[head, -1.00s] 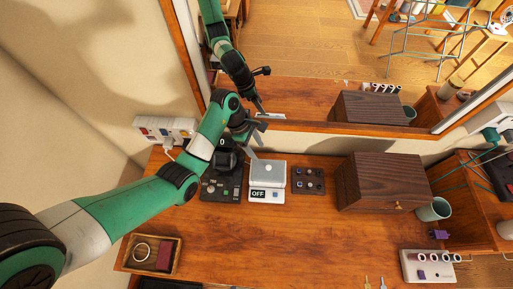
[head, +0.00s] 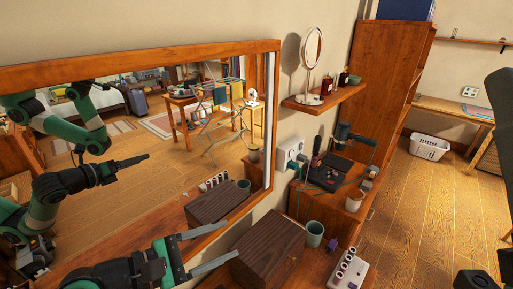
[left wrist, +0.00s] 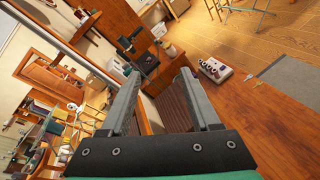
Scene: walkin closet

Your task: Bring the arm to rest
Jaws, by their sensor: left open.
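My left gripper (head: 232,240) is at the bottom of the head view, in front of the mirror (head: 262,120). Its two fingers point right and are apart, with nothing between them. The fingers are close to the dark wooden box (head: 268,252) in the picture; I cannot tell the exact gap. In the left wrist view both fingers (left wrist: 160,72) are spread and empty, with the box (left wrist: 172,103) partly hidden behind them. The mirror reflects my arm. My right gripper is not identifiable in either view.
A green cup (head: 314,234) and a purple block (head: 332,245) stand right of the box. A white holder (head: 349,272) is in front. A shelf (head: 325,98) carries a round mirror (head: 312,47) and bottles. Open floor (head: 425,210) and a white basket (head: 430,146) lie to the right.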

